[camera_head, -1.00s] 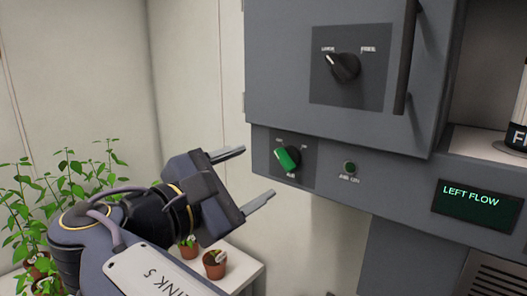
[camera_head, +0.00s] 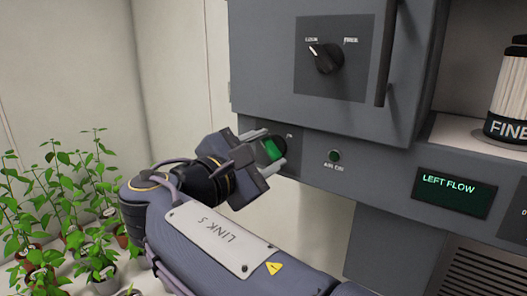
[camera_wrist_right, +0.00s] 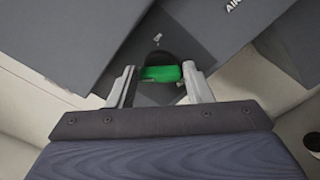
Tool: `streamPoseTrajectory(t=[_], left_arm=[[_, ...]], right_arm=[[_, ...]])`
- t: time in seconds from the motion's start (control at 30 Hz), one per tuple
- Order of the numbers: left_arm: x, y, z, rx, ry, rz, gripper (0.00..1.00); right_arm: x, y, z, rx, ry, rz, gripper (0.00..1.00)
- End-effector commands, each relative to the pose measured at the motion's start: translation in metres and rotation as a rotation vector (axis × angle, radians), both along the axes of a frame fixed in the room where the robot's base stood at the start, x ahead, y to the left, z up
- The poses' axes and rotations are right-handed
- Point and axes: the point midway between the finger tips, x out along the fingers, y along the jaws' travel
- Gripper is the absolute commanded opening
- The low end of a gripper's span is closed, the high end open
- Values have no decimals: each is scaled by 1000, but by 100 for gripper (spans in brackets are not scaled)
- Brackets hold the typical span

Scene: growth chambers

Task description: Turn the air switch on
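The air switch is a green-handled knob (camera_head: 273,149) on the small panel below the chamber door; it also shows in the wrist view (camera_wrist_right: 162,73). My right gripper (camera_head: 268,150) is at the knob, its fingers on either side of the green handle. In the wrist view my right gripper (camera_wrist_right: 160,78) is open, with a narrow gap left of the handle; the right finger is very close to it, and I cannot tell if they touch. The air indicator (camera_head: 334,156) right of the knob looks dark green. My left gripper is not in view.
A black selector knob (camera_head: 325,59) is on the chamber door above, beside a vertical handle (camera_head: 388,50). A display (camera_head: 453,191) reads "LEFT FLOW". A filter canister (camera_head: 510,100) stands in the right opening. Potted plants (camera_head: 60,205) are at lower left.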

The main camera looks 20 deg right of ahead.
Motion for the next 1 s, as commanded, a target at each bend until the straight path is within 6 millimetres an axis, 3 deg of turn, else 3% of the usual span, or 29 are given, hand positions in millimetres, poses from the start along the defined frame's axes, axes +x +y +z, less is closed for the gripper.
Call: streamPoseTrajectory(t=[0.03,0.2,0.57,1.0], left_arm=[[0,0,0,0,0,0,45],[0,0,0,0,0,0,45],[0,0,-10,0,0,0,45],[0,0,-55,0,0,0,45]], right_arm=[[0,0,0,0,0,0,39],[0,0,0,0,0,0,19],[0,0,-3,44,-53,-1,19],[-1,-1,-8,263,-335,-3,19]])
